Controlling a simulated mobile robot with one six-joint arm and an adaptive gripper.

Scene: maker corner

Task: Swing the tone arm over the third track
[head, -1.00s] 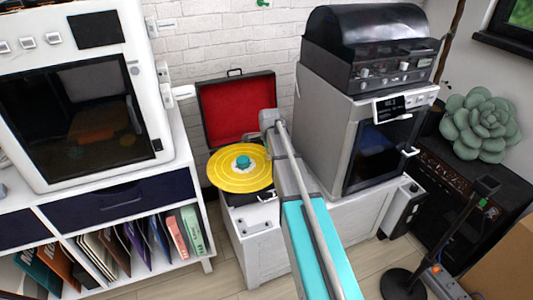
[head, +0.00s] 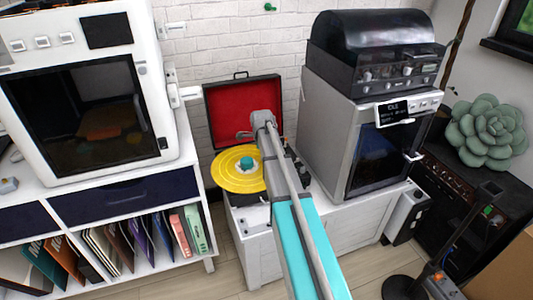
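A suitcase record player with an open red-lined lid (head: 228,110) stands on a white cabinet (head: 252,262) in the head view. A yellow record (head: 232,181) with darker ring bands and a teal centre (head: 247,163) lies on it. My arm reaches from the bottom of the picture to the record's right side and covers that part of the player. The tone arm cannot be made out behind my arm. My gripper (head: 247,135) is small at the arm's far end, in front of the red lid and above the record's far right edge. Its fingers are too small to read.
A white oven-like machine (head: 85,110) stands on a shelf unit (head: 130,200) at left. A grey machine (head: 375,150) with a black-lidded turntable (head: 375,50) on top stands close on the right. A succulent (head: 488,130) is far right.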

